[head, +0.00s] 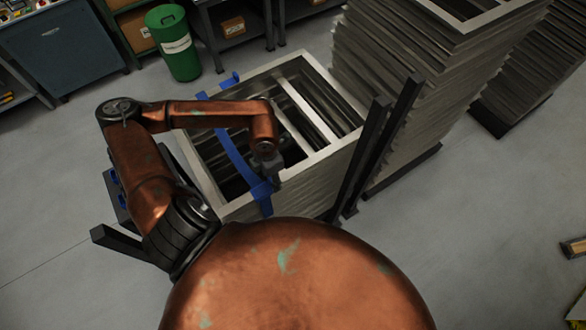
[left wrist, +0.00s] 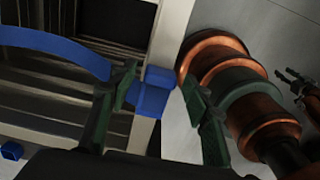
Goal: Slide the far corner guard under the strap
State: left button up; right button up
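A stack of grey metal frames (head: 340,152) stands in front of me. A blue strap (head: 236,155) runs over its top and shows in the left wrist view (left wrist: 50,40). A blue corner guard (head: 230,79) sits on the far rim, right of the strap's far end (head: 202,96). My left gripper (head: 270,176) is low over the near rim, beside the near blue piece (head: 263,193). In the left wrist view its fingers (left wrist: 160,100) are apart, with a blue block (left wrist: 153,92) on the rim between or just beyond them. Contact is unclear.
Dark upright posts (head: 373,150) stand close at the stack's right. A taller frame stack (head: 385,75) is behind them. A green bin (head: 175,45) and shelves are at the back. Copper links of mine fill the right of the wrist view.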

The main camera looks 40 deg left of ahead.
aim_at(271, 180)
pick_arm(q)
jog(key=shift+r+p, duration=1.1)
jog(key=shift+r, duration=1.15)
jog(key=shift+r, duration=0.15)
jog(key=shift+r+p, duration=0.85)
jog(key=shift+r, duration=1.05)
jog(key=shift+s, duration=0.1)
